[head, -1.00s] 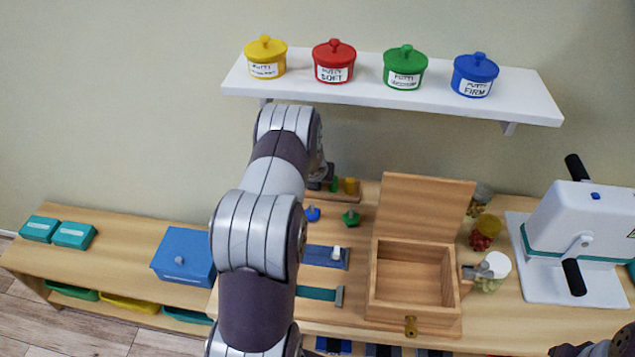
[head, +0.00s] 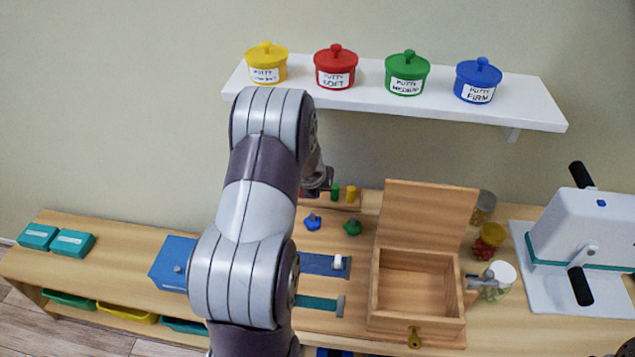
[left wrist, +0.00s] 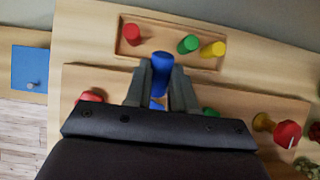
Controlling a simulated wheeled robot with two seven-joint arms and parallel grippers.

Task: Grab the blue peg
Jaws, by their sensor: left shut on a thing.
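The blue peg (left wrist: 161,68) is between the fingers of my left gripper (left wrist: 160,85) in the left wrist view, and the fingers are shut on it. It looks larger than the other pegs and appears raised in front of the peg rack (left wrist: 130,53). In the head view, my left gripper (head: 318,183) is mostly hidden behind my arm, beside the green (head: 336,192) and yellow (head: 351,193) pegs. My right gripper does not show.
An open wooden box (head: 415,285) stands right of the board, with jars (head: 490,240) beyond it. A white hand-crank device (head: 580,235) is at the right. A white shelf (head: 400,98) with putty pots overhangs the table. A blue box (head: 172,262) sits left.

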